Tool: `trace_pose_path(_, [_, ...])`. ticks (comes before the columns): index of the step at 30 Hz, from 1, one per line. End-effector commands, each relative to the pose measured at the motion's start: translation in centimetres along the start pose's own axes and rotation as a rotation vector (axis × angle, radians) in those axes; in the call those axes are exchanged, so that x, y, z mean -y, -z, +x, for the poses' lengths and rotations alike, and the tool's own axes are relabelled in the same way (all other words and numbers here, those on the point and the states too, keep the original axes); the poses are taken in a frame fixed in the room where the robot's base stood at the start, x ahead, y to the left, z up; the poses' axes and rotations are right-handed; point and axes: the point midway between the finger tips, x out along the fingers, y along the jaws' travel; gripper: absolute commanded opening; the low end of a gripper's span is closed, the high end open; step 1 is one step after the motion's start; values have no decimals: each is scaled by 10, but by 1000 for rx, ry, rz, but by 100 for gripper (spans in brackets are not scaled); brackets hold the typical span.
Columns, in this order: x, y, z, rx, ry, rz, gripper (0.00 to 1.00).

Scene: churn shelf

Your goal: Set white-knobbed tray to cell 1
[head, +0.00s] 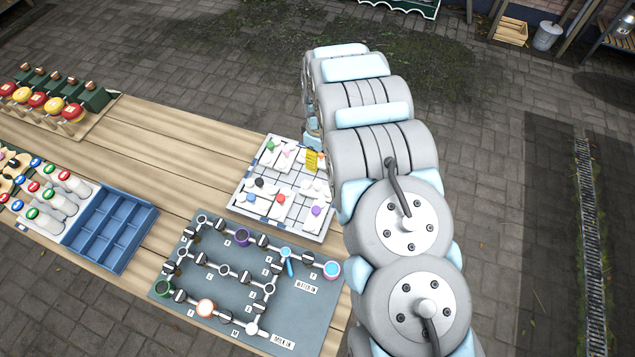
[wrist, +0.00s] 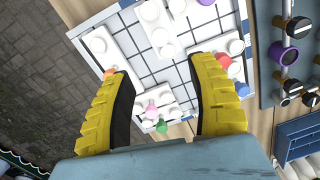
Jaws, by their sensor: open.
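The white gridded board (head: 242,203) lies on the wooden table and carries several white trays with coloured knobs. A tray with only white knobs in view (wrist: 156,24) is near the top middle of the wrist view, past my fingertips; it seems to be the pale tray at the board's right side in the head view (head: 318,186). My gripper (wrist: 160,68) is open and empty above the board, its yellow fingers apart over grid squares. A yellow finger also shows in the head view (head: 312,160). I cannot read any cell number.
Orange (wrist: 110,73), red (wrist: 222,60), pink (wrist: 152,111) and green (wrist: 162,126) knobs stand close around my fingers. A grey pipe panel (head: 230,262) and a blue divided crate (head: 108,228) are nearby. Bare table (head: 170,150) lies left of the board.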

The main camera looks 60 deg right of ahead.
Motion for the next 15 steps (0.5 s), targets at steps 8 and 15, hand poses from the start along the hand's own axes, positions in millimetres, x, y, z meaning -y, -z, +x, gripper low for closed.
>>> trace_pose_path(8, [0,1,26,-1,-1,-1,58])
trace_pose_path(15, [1,0,49,-1,0,0,58])
